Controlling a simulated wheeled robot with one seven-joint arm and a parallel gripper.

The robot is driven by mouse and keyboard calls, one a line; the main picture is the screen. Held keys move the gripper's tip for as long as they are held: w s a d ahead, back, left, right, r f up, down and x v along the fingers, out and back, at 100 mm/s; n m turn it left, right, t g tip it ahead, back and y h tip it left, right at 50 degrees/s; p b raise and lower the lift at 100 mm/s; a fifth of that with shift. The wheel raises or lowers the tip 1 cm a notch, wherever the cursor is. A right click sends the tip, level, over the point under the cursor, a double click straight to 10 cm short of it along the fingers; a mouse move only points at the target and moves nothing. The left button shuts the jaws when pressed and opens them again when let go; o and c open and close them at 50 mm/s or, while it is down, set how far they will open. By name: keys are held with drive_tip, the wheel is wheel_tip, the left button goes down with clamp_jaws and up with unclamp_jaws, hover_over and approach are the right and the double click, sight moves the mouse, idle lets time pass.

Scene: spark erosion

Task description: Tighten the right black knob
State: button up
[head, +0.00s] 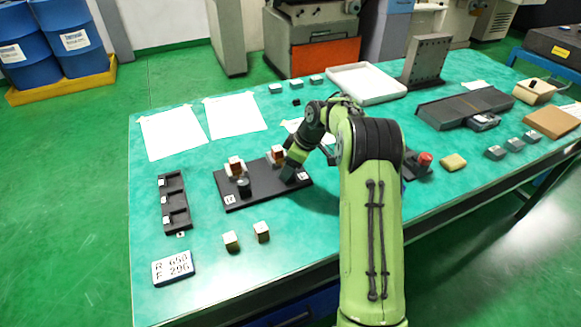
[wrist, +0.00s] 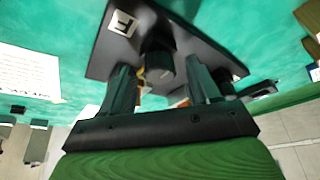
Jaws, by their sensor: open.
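A flat black plate (head: 262,193) lies on the green table and carries two white holders with copper-coloured blocks. The left black knob (head: 244,189) stands upright in front of the left holder (head: 236,167). My gripper (head: 289,174) is down at the right end of the plate, in front of the right holder (head: 277,155), and covers the right knob in the head view. In the wrist view a dark round knob (wrist: 158,64) stands between the two open fingers of my gripper (wrist: 160,80), with a visible gap on each side. Its lower part is hard to make out.
A black slotted tray (head: 174,203) lies left of the plate. White sheets (head: 173,133) and a white tray (head: 367,84) are behind. A red button box (head: 424,160) is to the right.

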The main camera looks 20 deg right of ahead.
drive_tip(key=c, duration=1)
drive_tip(key=shift+c, duration=0.2)
drive_tip(key=shift+m, duration=0.4)
drive_tip(key=m+h, duration=0.1)
drive_tip(key=m, duration=0.1)
drive_tip(key=m+t+b, duration=0.1)
drive_tip(key=m, duration=0.1)
drive_tip(key=shift+a+h, duration=0.15)
drive_tip(key=shift+h, duration=0.25)
drive_tip(key=m+h, duration=0.1)
drive_tip(key=m, duration=0.2)
drive_tip(key=m+h, duration=0.1)
drive_tip(key=m, duration=0.2)
drive_tip(key=shift+a+r, duration=0.1)
drive_tip(key=shift+a, duration=0.05)
drive_tip(key=m+h+p, duration=0.1)
drive_tip(key=m+h, duration=0.1)
drive_tip(key=m, duration=0.3)
drive_tip(key=shift+a, duration=0.1)
drive_tip(key=m+g+p, duration=0.1)
drive_tip(key=m, duration=0.2)
drive_tip(key=m+g+h+p, duration=0.1)
drive_tip(key=m+p, duration=0.1)
drive_tip(key=m, duration=0.1)
drive_tip(key=shift+w+a+h, duration=0.1)
drive_tip(key=shift+w+h, duration=0.05)
drive_tip(key=shift+h, duration=0.15)
